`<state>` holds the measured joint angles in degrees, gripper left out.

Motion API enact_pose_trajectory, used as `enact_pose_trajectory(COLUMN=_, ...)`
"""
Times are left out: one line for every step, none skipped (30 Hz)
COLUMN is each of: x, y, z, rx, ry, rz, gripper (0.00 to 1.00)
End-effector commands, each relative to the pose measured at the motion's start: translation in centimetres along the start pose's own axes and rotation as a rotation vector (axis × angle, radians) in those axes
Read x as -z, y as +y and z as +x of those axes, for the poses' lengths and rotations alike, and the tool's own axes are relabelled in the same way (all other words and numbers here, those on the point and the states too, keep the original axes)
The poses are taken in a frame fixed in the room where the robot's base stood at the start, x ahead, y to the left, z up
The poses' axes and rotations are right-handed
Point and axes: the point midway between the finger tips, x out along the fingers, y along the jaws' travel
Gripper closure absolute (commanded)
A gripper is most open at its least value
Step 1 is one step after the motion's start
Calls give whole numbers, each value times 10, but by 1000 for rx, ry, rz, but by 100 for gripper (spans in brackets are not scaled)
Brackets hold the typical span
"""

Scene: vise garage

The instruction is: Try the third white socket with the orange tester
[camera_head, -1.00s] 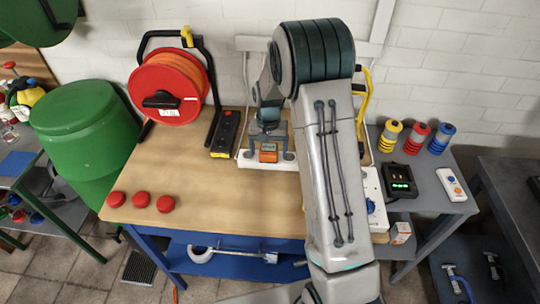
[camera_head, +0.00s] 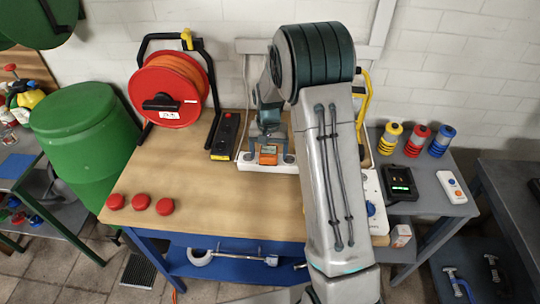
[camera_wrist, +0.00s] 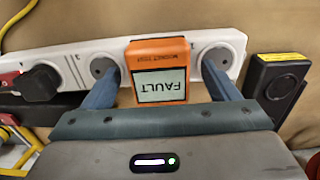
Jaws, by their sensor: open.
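The orange tester (camera_wrist: 158,70) sits on the white socket strip (camera_wrist: 75,55), covering the place between two bare round sockets. Its display reads FAULT, upside down in the wrist view. Its pins are hidden. My gripper (camera_wrist: 160,82) is open, with one blue-grey finger on each side of the tester and gaps showing between. In the head view the tester (camera_head: 268,155) stands on the strip (camera_head: 250,164) at the back of the bench, with my gripper (camera_head: 270,145) around it. My arm hides the strip's right part.
A black plug (camera_wrist: 40,83) occupies the strip's left part in the wrist view. A black box (camera_wrist: 275,85) lies right of the strip. In the head view, a red cable reel (camera_head: 168,90) stands left and three red caps (camera_head: 141,202) lie at the front left. The bench middle is clear.

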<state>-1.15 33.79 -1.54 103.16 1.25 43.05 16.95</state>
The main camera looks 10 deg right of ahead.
Motion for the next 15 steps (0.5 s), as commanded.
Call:
enact_pose_trajectory(x=0, y=0, z=0, rx=0, ry=0, rz=0, gripper=18)
enact_pose_trajectory(x=0, y=0, z=0, rx=0, ry=0, rz=0, gripper=18)
enact_pose_trajectory(x=0, y=0, z=1, rx=0, ry=0, rz=0, gripper=18)
enact_pose_trajectory(x=0, y=0, z=1, rx=0, ry=0, rz=0, gripper=18)
enact_pose_trajectory(x=0, y=0, z=1, rx=0, ry=0, rz=0, gripper=18)
enact_pose_trajectory(x=0, y=0, z=1, rx=0, ry=0, rz=0, gripper=18)
enact_pose_trajectory(x=0, y=0, z=0, rx=0, ry=0, rz=0, gripper=18)
enact_pose_trajectory(x=0, y=0, z=0, rx=0, ry=0, rz=0, gripper=18)
enact_pose_trajectory(x=0, y=0, z=0, rx=0, ry=0, rz=0, gripper=18)
enact_pose_trajectory(x=0, y=0, z=0, rx=0, ry=0, rz=0, gripper=18)
enact_pose_trajectory(x=0, y=0, z=0, rx=0, ry=0, rz=0, gripper=18)
enact_pose_trajectory(x=0, y=0, z=0, rx=0, ry=0, rz=0, gripper=21)
enact_pose_trajectory(x=0, y=0, z=0, rx=0, ry=0, rz=0, gripper=29)
enact_pose_trajectory(x=0, y=0, z=0, rx=0, ry=0, rz=0, gripper=38)
enact_pose_trajectory(x=0, y=0, z=0, rx=0, ry=0, rz=0, gripper=49)
